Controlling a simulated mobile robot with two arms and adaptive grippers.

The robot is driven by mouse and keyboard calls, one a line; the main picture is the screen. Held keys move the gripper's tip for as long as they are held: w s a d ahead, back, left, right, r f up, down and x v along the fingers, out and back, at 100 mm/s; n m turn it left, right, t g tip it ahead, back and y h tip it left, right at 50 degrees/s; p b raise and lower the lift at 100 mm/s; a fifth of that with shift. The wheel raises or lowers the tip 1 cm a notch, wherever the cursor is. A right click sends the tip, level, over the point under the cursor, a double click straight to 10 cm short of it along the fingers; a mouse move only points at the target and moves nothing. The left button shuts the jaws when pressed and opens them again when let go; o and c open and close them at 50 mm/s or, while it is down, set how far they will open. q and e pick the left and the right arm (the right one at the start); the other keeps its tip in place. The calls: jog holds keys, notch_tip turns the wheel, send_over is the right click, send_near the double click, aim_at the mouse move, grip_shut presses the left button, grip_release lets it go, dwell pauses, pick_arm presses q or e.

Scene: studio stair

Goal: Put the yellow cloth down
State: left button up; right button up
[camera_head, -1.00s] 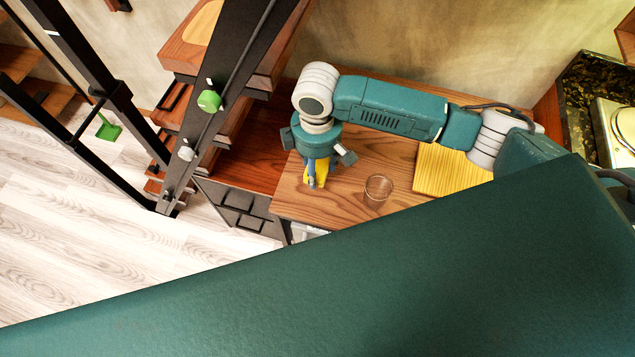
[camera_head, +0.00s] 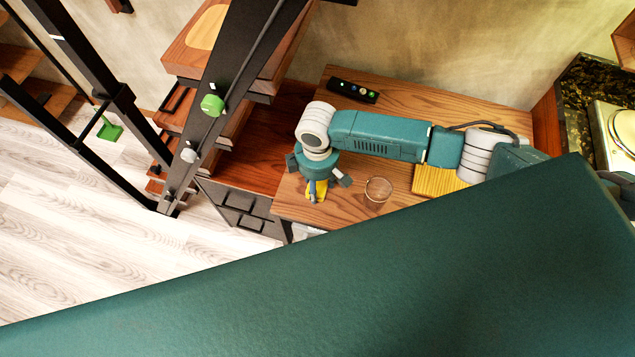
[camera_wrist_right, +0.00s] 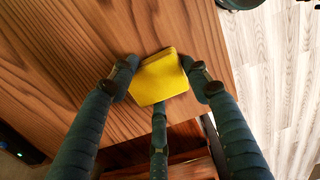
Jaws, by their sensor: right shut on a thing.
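The yellow cloth (camera_wrist_right: 158,78) is a small folded square between the fingers of my right gripper (camera_wrist_right: 160,82) in the right wrist view. The fingers are shut on it, two at its sides and one below it in the picture. In the head view the right gripper (camera_head: 317,192) points down over the wooden counter (camera_head: 400,95), near its left front corner. Only a small part of the cloth (camera_head: 322,188) shows there, behind a finger. I cannot tell whether the cloth touches the counter. My left gripper is not in view.
A clear glass (camera_head: 378,192) stands just right of the gripper. A yellow wooden board (camera_head: 437,180) lies farther right, partly under my arm. A black remote-like strip (camera_head: 352,91) lies at the back. Dark stair rails (camera_head: 235,75) rise on the left.

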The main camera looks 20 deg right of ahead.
aim_at(318, 186)
jog(key=o, duration=1)
notch_tip(318, 186, up, 12)
jog(key=shift+r+b, duration=0.2)
jog(key=shift+b, duration=0.75)
jog(key=shift+f, duration=0.1)
